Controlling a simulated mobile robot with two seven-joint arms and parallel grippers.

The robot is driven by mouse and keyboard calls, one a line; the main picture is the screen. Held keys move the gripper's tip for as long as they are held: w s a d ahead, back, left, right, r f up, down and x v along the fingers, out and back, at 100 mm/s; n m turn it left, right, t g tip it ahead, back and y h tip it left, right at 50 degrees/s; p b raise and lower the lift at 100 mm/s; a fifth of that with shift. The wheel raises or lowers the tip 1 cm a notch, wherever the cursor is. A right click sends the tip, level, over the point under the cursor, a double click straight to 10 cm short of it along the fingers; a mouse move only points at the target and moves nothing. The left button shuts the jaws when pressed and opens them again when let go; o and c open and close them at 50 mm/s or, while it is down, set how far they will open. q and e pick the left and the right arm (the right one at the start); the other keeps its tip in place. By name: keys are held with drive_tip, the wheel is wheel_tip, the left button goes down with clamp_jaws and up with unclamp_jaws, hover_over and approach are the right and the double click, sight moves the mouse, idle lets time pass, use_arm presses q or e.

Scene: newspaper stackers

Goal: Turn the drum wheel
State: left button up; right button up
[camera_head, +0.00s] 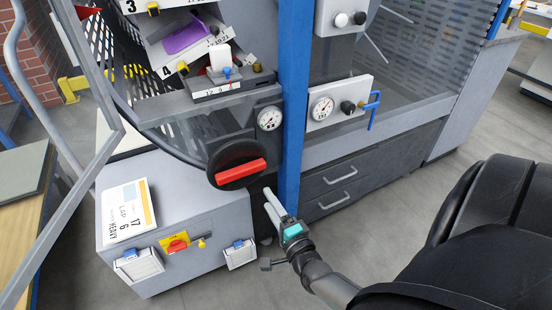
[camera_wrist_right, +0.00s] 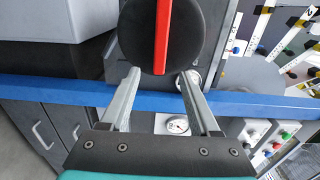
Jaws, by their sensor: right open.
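The drum wheel (camera_head: 225,179) is a black round disc with a red bar handle (camera_head: 241,172) across it, on the front of the grey machine left of a blue post. In the right wrist view the wheel (camera_wrist_right: 134,38) is at the top centre, ahead of the fingers, with the red bar (camera_wrist_right: 162,35) running nearly upright. My right gripper (camera_head: 268,198) is below and right of the wheel in the head view, open and empty. In the wrist view its two fingers (camera_wrist_right: 160,74) are spread apart near the wheel's lower edge; contact cannot be told. My left gripper is not in view.
The blue post (camera_head: 294,120) stands close right of the wheel. Gauges (camera_head: 270,118) sit above it. A grey cabinet (camera_head: 185,215) with a "HEAVY" card (camera_head: 128,211) stands below left. Drawers (camera_head: 338,188) are to the right. A grey frame bar (camera_head: 75,190) crosses the left side.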

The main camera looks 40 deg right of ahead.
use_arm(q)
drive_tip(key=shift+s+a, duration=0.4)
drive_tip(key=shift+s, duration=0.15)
use_arm(e)
drive_tip(key=shift+v, duration=1.45)
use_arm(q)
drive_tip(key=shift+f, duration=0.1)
use_arm(e)
drive_tip(key=s+a+f+n+g+y+p, duration=0.1)
drive_tip(key=s+a+f+n+g+y, duration=0.15)
drive_tip(key=s+f+n+g, duration=0.6)
drive_tip(key=s+a+f+n+t+y, duration=0.15)
drive_tip(key=a+f+n, duration=0.3)
drive_tip(key=f, duration=0.85)
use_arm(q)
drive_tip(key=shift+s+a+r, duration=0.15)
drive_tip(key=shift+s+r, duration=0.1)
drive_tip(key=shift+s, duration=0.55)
use_arm(e)
drive_tip(key=s+f+n+g, duration=0.4)
drive_tip(key=s+f+n, duration=0.1)
drive_tip(key=s, duration=0.3)
drive_tip(key=s+f+n+g, duration=0.4)
drive_tip(key=s+f+n, duration=0.1)
drive_tip(key=s, duration=0.3)
drive_tip(key=shift+s, duration=0.3)
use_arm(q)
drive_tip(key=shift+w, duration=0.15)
